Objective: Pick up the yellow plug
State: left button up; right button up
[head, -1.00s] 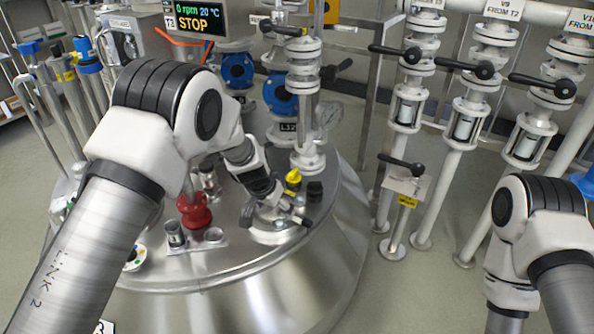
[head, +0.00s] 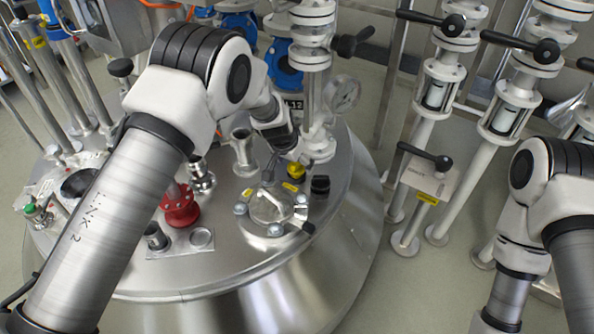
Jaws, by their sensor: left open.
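The yellow plug (head: 296,171) is a small knob standing on the steel reactor lid (head: 235,262), behind the round glass port. My left gripper (head: 273,168) is just left of the plug, its thin dark fingers pointing down towards the lid. It is open and nothing shows between its fingers. A small gap seems to separate it from the plug, but I cannot tell the depth exactly. My right gripper is outside the picture; only the right arm shows at the right edge.
A black plug (head: 320,185) stands right of the yellow one. The bolted glass port (head: 268,207) lies in front. A red fitting (head: 180,205) is to the left. A white flanged pipe (head: 318,145) rises close behind the plug.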

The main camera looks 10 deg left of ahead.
pick_arm(q)
jog(key=x, duration=0.3)
jog(key=shift+r, duration=0.2)
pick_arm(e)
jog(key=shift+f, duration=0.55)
pick_arm(q)
jog(key=shift+s, duration=0.1)
jog(key=c, duration=1.3)
jog(key=shift+o, duration=0.2)
